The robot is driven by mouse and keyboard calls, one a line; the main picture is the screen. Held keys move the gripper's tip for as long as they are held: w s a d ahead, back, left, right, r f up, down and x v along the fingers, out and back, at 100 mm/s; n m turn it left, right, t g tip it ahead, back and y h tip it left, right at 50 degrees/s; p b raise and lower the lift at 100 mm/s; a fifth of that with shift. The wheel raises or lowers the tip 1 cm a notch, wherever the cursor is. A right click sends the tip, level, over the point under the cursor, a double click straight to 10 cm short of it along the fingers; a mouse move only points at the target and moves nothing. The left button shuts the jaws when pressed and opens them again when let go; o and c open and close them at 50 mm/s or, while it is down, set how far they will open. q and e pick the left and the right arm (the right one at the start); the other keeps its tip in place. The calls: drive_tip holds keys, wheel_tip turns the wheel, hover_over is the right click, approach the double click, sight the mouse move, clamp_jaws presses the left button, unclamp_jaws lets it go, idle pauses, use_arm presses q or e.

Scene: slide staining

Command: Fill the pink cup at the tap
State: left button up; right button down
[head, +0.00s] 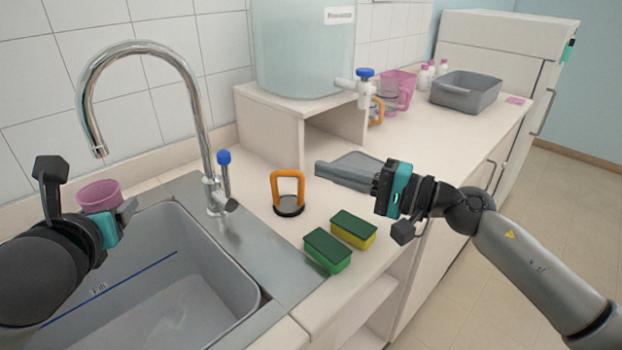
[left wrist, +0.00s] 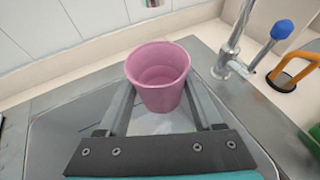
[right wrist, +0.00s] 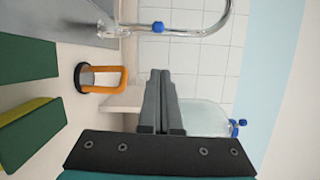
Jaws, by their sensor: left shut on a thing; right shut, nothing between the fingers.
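The pink cup (head: 100,195) is upright under the spout of the chrome tap (head: 195,95), over the sink (head: 170,285). My left gripper (head: 112,222) is shut on it, with a finger on either side in the left wrist view (left wrist: 158,85). A paler round area shows inside the cup; I cannot tell whether it is water or the bottom. The tap's blue-topped lever (head: 224,160) stands upright beside the spout's base. I cannot clearly see water running. My right gripper (head: 320,172) is shut and empty above the counter, right of the tap.
An orange-handled holder (head: 287,190) and two sponges (head: 328,250) (head: 353,229) stand on the counter right of the sink. A large tank (head: 303,50) with a blue-topped spigot sits on a raised shelf. A grey bin (head: 466,92) and a pink jug (head: 400,85) stand further back.

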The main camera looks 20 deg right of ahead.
sight(226, 181)
drive_tip(key=v, duration=0.8)
drive_tip(key=shift+w+a+n+g, duration=0.35)
drive_tip(key=shift+w+a, duration=1.2)
drive_tip(key=shift+w, duration=1.9)
drive_tip(key=shift+w+a+n+g, duration=0.15)
drive_tip(key=shift+w+a+n, duration=0.3)
drive_tip(key=shift+w+a, duration=2.05)
drive_tip(key=s+a+x, duration=0.1)
drive_tip(key=x, duration=0.8)
drive_tip(key=shift+w+a+y, duration=0.25)
drive_tip(key=shift+a+y, duration=0.15)
drive_tip(key=shift+r, duration=0.15)
use_arm(q)
drive_tip(key=shift+d, duration=0.1)
use_arm(e)
drive_tip(key=shift+s+a+n+g, duration=0.25)
drive_tip(key=shift+a+n+g, duration=0.05)
drive_tip(key=shift+a, duration=0.35)
